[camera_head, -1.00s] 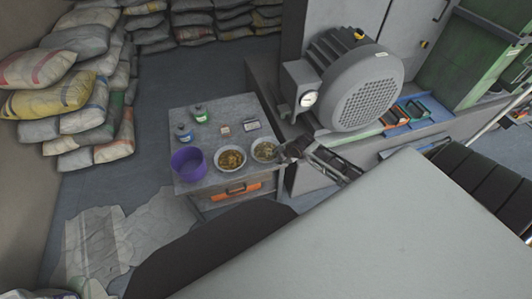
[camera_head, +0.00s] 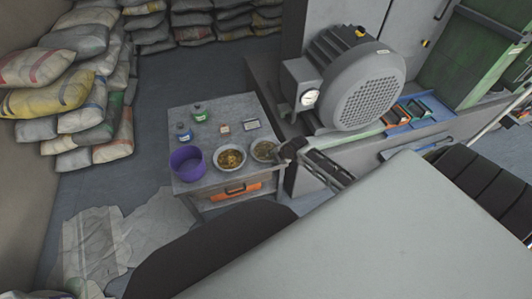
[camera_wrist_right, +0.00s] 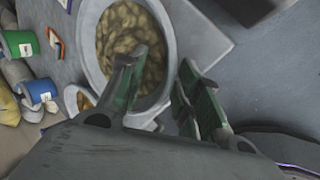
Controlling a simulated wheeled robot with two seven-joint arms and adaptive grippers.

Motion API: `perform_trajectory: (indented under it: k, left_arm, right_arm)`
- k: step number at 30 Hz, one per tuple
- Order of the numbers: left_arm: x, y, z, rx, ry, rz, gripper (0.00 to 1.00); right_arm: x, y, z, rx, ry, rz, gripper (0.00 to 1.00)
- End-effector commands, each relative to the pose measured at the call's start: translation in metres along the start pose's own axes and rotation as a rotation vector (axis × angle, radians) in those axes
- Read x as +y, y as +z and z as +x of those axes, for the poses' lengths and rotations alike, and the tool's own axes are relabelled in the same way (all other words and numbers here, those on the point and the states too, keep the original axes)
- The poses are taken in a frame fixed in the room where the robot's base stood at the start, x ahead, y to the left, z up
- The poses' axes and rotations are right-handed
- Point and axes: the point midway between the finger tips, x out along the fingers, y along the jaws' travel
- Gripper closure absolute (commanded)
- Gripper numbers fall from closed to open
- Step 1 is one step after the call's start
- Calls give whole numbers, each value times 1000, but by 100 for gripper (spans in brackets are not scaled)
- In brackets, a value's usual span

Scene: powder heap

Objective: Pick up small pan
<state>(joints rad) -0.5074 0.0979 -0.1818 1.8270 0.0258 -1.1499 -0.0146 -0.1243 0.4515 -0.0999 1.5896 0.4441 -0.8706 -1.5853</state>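Two round pale pans stand on the grey table (camera_head: 224,109). The right pan (camera_head: 265,160), which looks slightly smaller, holds dull brownish lumps. The left pan (camera_head: 230,169) holds yellow-brown material. In the wrist view the near pan (camera_wrist_right: 90,38) fills the upper middle. My right gripper (camera_head: 290,149) is at the right pan's right edge. Its green-lined fingers (camera_wrist_right: 160,75) are apart in the wrist view, one over the pan's inside and one beyond its rim. I cannot tell whether they touch the rim. My left gripper is not in view.
A purple tub (camera_head: 187,163) stands left of the pans. A blue jar (camera_head: 184,133), a green jar (camera_head: 199,113) and two small items are behind them. A big grey motor (camera_head: 358,85) on a ledge rises right of the table. Stacked sacks (camera_head: 85,90) stand left.

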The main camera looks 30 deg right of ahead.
Motion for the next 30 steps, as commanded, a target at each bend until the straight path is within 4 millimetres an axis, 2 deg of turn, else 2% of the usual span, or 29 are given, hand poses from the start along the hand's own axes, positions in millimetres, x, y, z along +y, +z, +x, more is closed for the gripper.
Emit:
perform_trajectory:
  k: [18, 26, 30]
  left_arm:
    - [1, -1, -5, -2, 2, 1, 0]
    - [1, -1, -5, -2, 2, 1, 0]
    - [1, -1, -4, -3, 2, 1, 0]
  right_arm:
    - [0, 0, 4, 0, -1, 0, 66]
    - [0, 0, 4, 0, -1, 0, 100]
    - [0, 0, 4, 0, -1, 0, 100]
